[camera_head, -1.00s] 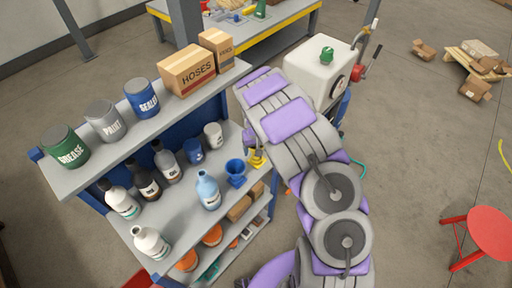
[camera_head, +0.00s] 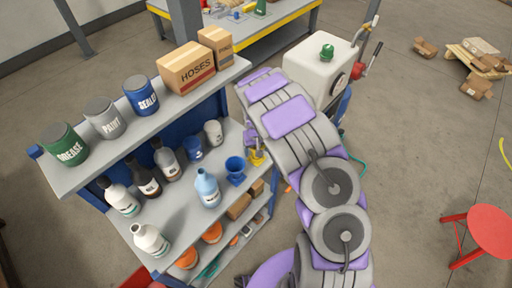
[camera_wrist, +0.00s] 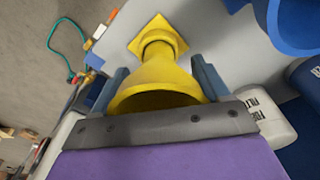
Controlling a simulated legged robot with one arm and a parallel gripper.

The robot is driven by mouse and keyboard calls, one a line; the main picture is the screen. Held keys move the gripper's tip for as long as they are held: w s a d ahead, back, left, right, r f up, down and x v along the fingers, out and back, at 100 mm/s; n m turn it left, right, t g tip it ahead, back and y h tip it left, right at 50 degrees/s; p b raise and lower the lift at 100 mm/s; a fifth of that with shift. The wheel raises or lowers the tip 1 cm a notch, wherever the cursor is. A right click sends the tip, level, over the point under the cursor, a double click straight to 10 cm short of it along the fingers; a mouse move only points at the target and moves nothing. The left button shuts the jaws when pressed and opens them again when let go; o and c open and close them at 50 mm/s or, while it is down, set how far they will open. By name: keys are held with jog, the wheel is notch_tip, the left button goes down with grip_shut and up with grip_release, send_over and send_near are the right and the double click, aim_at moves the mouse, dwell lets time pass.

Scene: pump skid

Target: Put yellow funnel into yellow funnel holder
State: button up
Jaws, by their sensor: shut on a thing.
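The yellow funnel (camera_wrist: 158,88) is between the two grey-blue fingers of my gripper (camera_wrist: 158,82) in the wrist view, and the gripper is shut on it. Its wide mouth faces the camera and its narrow end points at the yellow funnel holder (camera_wrist: 180,44). The holder has a square base plate on the grey shelf, and it shows in the head view (camera_head: 257,158) at the shelf's right end. The funnel's narrow end overlaps the holder's ring in the wrist view. I cannot tell how deep the spout sits. My arm hides most of the gripper in the head view.
A blue funnel (camera_head: 235,165) stands in a blue holder just left of the yellow holder. A light-blue bottle (camera_head: 207,188) and a white-grey can (camera_head: 213,133) are close by on the same shelf. The upper shelf (camera_head: 119,141) carries cans and boxes.

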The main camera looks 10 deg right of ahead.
jog(key=shift+f, duration=0.6)
jog(key=o, duration=1.2)
jog(key=shift+c, duration=0.2)
jog(key=shift+r, duration=0.1)
jog(key=r, duration=0.5)
jog(key=s+r+p, duration=0.1)
jog(key=r, duration=0.4)
jog(key=r+p, duration=0.1)
jog(key=r, duration=0.4)
jog(key=shift+s+r, duration=0.2)
jog(key=shift+s, duration=0.1)
jog(key=shift+s+r, duration=0.1)
jog(key=shift+r, duration=0.7)
